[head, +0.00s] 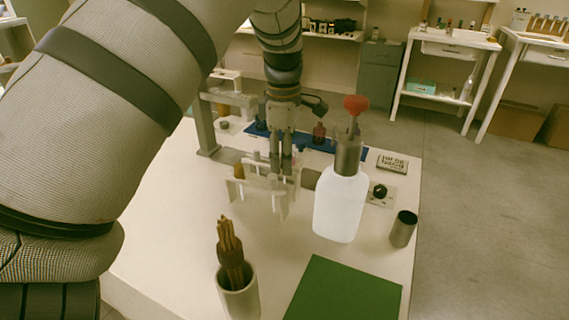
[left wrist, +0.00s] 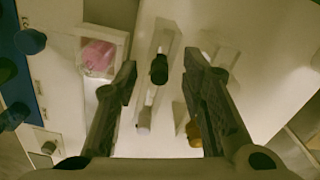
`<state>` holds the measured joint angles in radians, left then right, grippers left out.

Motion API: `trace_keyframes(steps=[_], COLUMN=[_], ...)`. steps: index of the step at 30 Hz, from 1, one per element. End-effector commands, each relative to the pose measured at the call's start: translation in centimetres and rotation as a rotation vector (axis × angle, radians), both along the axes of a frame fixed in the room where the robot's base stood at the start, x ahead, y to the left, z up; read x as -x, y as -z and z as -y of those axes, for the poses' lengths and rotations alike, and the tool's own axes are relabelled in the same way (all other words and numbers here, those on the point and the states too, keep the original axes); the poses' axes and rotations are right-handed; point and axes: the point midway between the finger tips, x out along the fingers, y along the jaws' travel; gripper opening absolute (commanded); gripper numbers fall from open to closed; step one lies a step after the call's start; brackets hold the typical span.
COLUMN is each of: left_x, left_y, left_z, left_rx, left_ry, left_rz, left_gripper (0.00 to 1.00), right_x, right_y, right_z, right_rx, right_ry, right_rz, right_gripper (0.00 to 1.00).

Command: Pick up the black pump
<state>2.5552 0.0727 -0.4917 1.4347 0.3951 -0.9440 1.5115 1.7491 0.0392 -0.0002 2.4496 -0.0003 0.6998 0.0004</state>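A small black-topped piece (left wrist: 159,68), which looks like the black pump, shows in the left wrist view between the fingertips of my left gripper (left wrist: 160,58). It stands by the white rack, with clear gaps to both fingers. A pale cylinder (left wrist: 143,118) and an amber piece (left wrist: 193,133) are close by. In the head view my left gripper (head: 280,170) points down over the white rack (head: 265,188), fingers apart. I cannot make out the black piece there; the gripper and rack seem to hide it. My right gripper is not in view.
A white bottle (head: 340,205) with a red-topped part stands right of the rack. A blue mat (head: 347,145) with small bottles lies behind. A cup of sticks (head: 238,295), green mat (head: 345,292), metal cup (head: 403,229) and black-knobbed device (head: 380,193) are on the table.

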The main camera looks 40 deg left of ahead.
Motion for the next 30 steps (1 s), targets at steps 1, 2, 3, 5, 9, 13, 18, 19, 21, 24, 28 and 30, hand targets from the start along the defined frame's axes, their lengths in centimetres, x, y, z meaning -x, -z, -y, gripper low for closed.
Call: trace_keyframes(steps=[1, 2, 3, 5, 9, 13, 18, 19, 21, 24, 28, 30], left_x=[0.0, 0.0, 0.0, 0.0, 0.0, 0.0, 0.0, 0.0, -0.1, -0.2, -0.2, -0.1], left_y=[0.0, 0.0, 0.0, 0.0, -0.1, -0.1, -0.1, -0.1, -0.5, -2.5, -6.0, -7.6], left_z=[0.0, 0.0, 0.0, 0.0, 0.0, 0.0, 0.0, 0.0, 0.0, 0.0, 0.0, 0.0], left_rx=[0.000, 0.000, 0.000, 0.000, 0.000, -0.001, -0.001, -0.001, -0.001, -0.003, -0.003, -0.002], left_ry=[0.000, 0.000, 0.000, 0.000, 0.001, 0.001, 0.001, 0.001, 0.001, 0.002, 0.003, 0.002], left_rz=[0.001, 0.001, 0.002, 0.001, 0.001, 0.001, 0.002, 0.002, 0.003, 0.008, 0.006, 0.006], left_gripper=[0.38, 0.38, 0.38, 0.38, 0.08, 0.01, 0.01, 0.01, 0.01, 0.01, 0.01, 0.01], right_x=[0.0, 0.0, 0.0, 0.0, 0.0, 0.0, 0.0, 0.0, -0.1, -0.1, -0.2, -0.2], right_y=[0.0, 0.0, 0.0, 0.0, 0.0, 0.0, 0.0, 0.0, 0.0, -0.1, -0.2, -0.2], right_z=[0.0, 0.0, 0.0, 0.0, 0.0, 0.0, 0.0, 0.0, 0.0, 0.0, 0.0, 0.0], right_rx=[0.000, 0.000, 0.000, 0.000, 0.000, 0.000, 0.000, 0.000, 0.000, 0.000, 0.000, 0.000], right_ry=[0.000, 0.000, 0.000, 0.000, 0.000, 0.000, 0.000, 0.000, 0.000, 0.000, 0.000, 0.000], right_rz=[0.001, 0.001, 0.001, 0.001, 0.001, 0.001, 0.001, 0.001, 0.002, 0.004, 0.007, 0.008], right_gripper=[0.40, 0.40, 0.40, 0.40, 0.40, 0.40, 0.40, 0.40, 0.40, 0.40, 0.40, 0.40])
